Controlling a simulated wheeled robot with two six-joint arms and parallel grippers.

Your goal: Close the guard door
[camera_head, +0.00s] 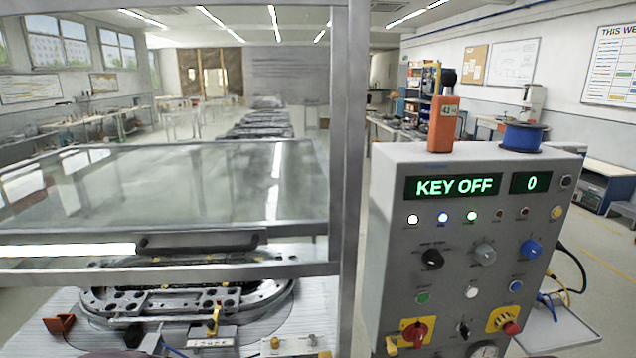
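The guard door (165,185) is a large clear pane in a grey metal frame on the left. It looks tilted, with its far edge near the ring machine's back; I cannot tell its exact angle. A dark bar handle (200,242) runs along its near edge. A grey frame bar (100,276) crosses just below the handle. Beneath it the oval metal ring track (185,298) shows, partly hidden by the bar and handle. The space under the bar at the front looks uncovered. Neither of my grippers is in view.
A grey upright post (350,170) stands right of the door. Right of it is a control panel (470,235) reading "KEY OFF" and "0", with knobs and buttons. An orange device (442,124) and a blue spool (523,137) sit on top. A red-brown block (59,325) lies front left.

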